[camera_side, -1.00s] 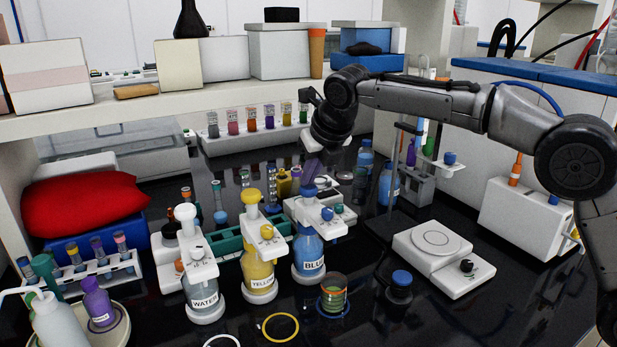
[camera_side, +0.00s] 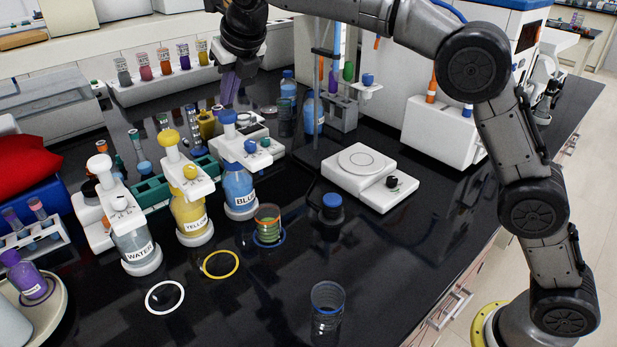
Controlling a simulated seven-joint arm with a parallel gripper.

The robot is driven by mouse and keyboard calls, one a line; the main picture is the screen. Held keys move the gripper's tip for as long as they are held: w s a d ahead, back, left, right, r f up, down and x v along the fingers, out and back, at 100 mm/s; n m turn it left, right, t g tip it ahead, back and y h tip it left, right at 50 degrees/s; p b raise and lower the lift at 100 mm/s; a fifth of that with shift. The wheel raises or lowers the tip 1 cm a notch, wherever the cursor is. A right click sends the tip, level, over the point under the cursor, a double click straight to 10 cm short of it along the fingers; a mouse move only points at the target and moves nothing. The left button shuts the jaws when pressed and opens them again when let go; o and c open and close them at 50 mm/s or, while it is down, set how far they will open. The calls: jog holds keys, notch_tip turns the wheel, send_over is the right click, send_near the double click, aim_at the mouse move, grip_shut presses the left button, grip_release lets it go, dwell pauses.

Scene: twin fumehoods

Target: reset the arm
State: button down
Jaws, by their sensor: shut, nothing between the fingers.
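My gripper (camera_side: 230,98) hangs at the upper middle of the side view, pointing down, with its purple-tinted fingers shut and empty. In the picture its tips lie just above the blue cap of the dispenser on the bottle labelled BLUE (camera_side: 239,190). I cannot tell whether they are in front of or behind that cap. My arm (camera_side: 390,22) reaches left from its base at the lower right, bent at the elbow. The top of the wrist is cut by the upper picture edge.
Yellow (camera_side: 191,217) and water (camera_side: 136,248) dispenser bottles stand left of the blue one. A beaker with green-striped contents (camera_side: 267,222), a clear beaker (camera_side: 327,303) and a hotplate (camera_side: 360,161) stand nearby. Coloured vials (camera_side: 165,62) line the back.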

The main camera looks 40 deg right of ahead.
jog(key=s+d+r+m+t, duration=0.1)
jog(key=s+d+r+m, duration=0.1)
jog(key=s+d+r, duration=0.8)
jog(key=s+d+m, duration=0.5)
jog(key=s+m, duration=0.2)
jog(key=s, duration=0.5)
jog(key=s+d+f+m+g, duration=0.1)
jog(key=s+d+f+m, duration=0.1)
jog(key=s+f+m, duration=1.8)
jog(key=m, duration=0.6)
jog(key=shift+s+d+m+g, duration=0.25)
jog(key=shift+s+m+g, duration=0.05)
jog(key=shift+m+g, duration=0.1)
